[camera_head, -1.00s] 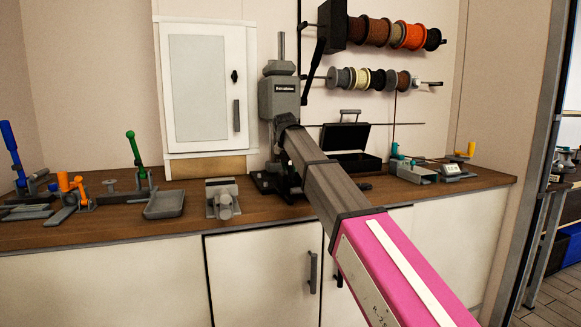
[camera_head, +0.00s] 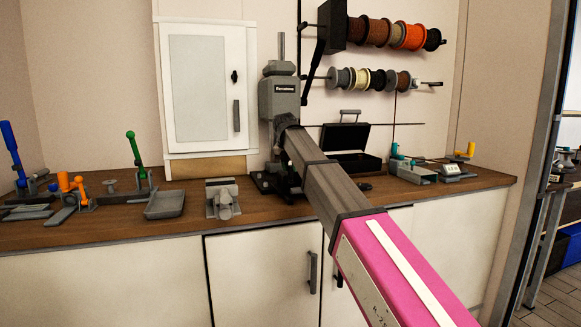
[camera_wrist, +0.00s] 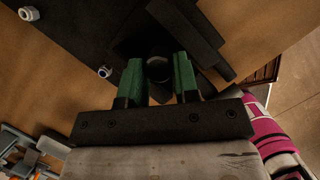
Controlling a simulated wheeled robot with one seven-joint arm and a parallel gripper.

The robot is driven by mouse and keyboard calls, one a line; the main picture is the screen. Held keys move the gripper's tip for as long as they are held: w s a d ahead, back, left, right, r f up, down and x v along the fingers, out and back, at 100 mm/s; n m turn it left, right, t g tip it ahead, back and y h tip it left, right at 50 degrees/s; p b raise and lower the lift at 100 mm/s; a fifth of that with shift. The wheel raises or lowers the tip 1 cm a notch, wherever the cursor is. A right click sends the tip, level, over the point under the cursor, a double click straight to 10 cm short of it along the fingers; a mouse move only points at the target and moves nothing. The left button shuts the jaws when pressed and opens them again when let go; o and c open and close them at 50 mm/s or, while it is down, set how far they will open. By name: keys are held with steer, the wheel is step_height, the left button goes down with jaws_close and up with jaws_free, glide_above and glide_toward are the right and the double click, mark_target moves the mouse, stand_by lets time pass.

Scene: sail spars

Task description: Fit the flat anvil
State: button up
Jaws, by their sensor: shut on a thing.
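The grey bench press (camera_head: 280,98) with a black lever stands on the wooden bench, against the wall.
Left on the bench are a grey tray (camera_head: 165,204), a grey fixture (camera_head: 222,198) and green-, orange- and blue-handled tools. Behind my arm is an open black case (camera_head: 349,145). A teal-and-grey device (camera_head: 412,171) stands at right. Spools (camera_head: 385,33) hang above.

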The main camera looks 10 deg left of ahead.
steer(key=shift+s+d+f, duration=0.2)
steer(key=shift+d+f, duration=0.1)
steer(key=shift+f, duration=0.4)
steer(key=shift+w+a+r, duration=0.1)
steer(key=shift+w+r, duration=0.15)
steer(key=shift+r, duration=0.65)
step_height(320, 180, up, 3)
steer(key=shift+w+a+f, duration=0.1)
steer(key=shift+a+f, duration=0.05)
steer(key=shift+f, duration=0.05)
step_height(320, 180, up, 7)
steer(key=shift+a, duration=0.1)
step_height(320, 180, up, 4)
steer(key=f, duration=1)
steer(key=shift+s, duration=0.25)
steer(key=shift+f, duration=0.4)
